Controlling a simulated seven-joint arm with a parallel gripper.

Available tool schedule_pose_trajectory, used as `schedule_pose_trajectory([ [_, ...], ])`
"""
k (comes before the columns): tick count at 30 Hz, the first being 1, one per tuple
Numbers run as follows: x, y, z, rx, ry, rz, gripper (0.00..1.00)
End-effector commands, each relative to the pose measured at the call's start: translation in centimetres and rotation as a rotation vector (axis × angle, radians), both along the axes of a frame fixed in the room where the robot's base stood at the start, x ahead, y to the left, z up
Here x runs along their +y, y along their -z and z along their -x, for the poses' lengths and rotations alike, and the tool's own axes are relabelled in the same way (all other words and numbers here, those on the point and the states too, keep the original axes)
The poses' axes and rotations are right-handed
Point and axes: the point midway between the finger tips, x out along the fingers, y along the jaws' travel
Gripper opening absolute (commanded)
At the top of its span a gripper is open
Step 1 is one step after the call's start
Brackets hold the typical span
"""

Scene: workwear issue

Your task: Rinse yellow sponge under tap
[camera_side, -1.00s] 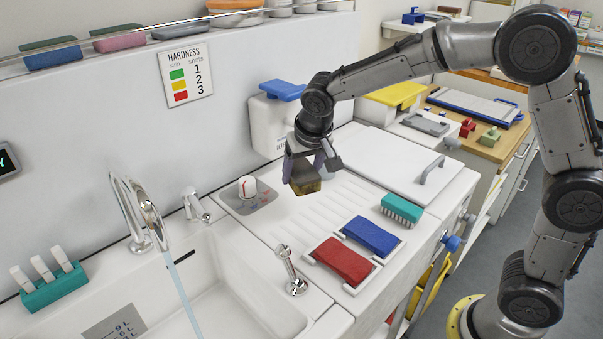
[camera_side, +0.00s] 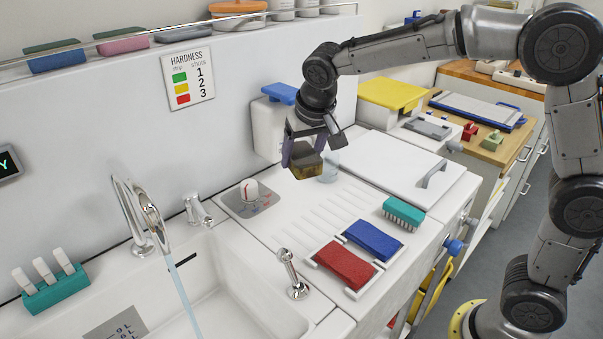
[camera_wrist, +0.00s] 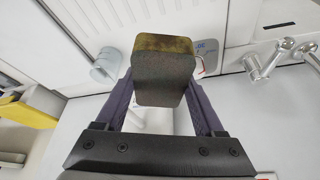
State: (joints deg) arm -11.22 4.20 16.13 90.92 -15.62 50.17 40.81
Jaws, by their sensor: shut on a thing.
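My gripper (camera_side: 303,152) is shut on a block-shaped sponge (camera_side: 308,168), dark brown with a dull yellow layer. It is held above the ribbed drainboard. In the wrist view the sponge (camera_wrist: 165,72) sits between both fingers of my gripper (camera_wrist: 163,88), and its dark broad face shows. The chrome tap (camera_side: 150,215) is at the left of the side view, and a stream of water (camera_side: 184,300) runs from it into the white sink (camera_side: 225,275). The sponge is to the right of the tap, apart from the water.
A clear glass (camera_side: 330,166) stands just behind the sponge. Red (camera_side: 345,263) and blue (camera_side: 373,240) pads lie in holders, with a teal brush (camera_side: 403,213) beside them.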

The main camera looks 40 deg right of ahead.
Motion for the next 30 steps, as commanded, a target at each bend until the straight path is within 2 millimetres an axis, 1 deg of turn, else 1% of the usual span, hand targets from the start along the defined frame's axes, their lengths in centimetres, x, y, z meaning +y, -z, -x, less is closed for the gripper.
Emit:
schedule_pose_trajectory([
  [1,1.2,0.3,0.5,0.008,-0.032,0.001,0.0],
  [5,3.8,0.3,1.7,0.007,-0.107,0.0,0.0],
  [7,5.5,0.2,2.5,0.008,-0.158,0.001,0.0],
  [10,8.4,0.2,4.1,0.007,-0.248,0.001,0.0],
  [14,12.7,0.2,7.2,0.007,-0.399,0.001,0.0],
  [15,14.0,0.2,8.3,0.008,-0.446,0.002,0.0],
  [18,16.6,0.2,10.8,0.007,-0.552,0.002,0.0],
  [21,18.4,0.3,12.9,0.007,-0.636,0.003,0.0],
  [24,19.7,0.3,14.7,0.007,-0.702,0.004,0.0],
  [29,21.4,0.4,17.1,0.005,-0.791,0.004,0.0],
  [30,21.3,1.3,17.1,0.011,-0.791,0.006,0.0],
])
